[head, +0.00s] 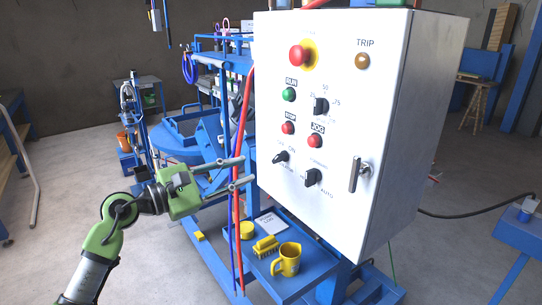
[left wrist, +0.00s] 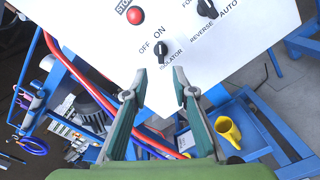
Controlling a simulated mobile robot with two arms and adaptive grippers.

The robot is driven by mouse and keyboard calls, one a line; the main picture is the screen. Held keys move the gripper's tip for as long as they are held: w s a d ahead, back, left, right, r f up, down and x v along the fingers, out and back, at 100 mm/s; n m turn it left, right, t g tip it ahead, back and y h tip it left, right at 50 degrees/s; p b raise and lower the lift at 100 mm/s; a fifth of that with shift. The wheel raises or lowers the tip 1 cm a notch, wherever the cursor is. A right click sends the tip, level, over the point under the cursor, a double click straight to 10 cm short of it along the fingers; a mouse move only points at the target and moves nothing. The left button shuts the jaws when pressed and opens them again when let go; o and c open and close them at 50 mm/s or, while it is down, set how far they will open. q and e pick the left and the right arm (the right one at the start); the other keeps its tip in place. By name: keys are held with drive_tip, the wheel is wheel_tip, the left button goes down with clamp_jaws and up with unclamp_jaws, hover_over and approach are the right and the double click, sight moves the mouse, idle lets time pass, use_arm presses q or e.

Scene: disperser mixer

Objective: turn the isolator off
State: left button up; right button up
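The isolator knob (head: 281,157) is a small black rotary switch at the lower left of the white control panel (head: 268,98), with OFF and ON labels above it. In the left wrist view the isolator knob (left wrist: 162,48) lies just beyond the gap between my fingertips, and appears turned toward ON. My left gripper (head: 246,171) is open and empty, to the left of the panel face and level with the knob or slightly below it. It also shows in the left wrist view (left wrist: 160,72), apart from the knob. My right gripper is not in view.
A black selector (head: 312,177) sits right of the isolator, with a red stop button (head: 288,128) above. The door handle (head: 358,175) projects at right. Red hoses (head: 240,120) run beside the panel's left edge. A yellow jug (head: 288,261) stands on the blue shelf below.

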sight(275, 160)
use_arm(q)
drive_tip(key=p+x, duration=0.2)
drive_tip(key=x, duration=0.7)
drive_tip(key=shift+p, duration=0.3)
drive_tip(key=shift+w+d, duration=0.1)
drive_tip(key=shift+d, duration=0.2)
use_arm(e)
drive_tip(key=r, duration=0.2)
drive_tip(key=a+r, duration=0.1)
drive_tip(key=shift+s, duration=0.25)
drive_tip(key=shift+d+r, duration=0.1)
use_arm(q)
clamp_jaws()
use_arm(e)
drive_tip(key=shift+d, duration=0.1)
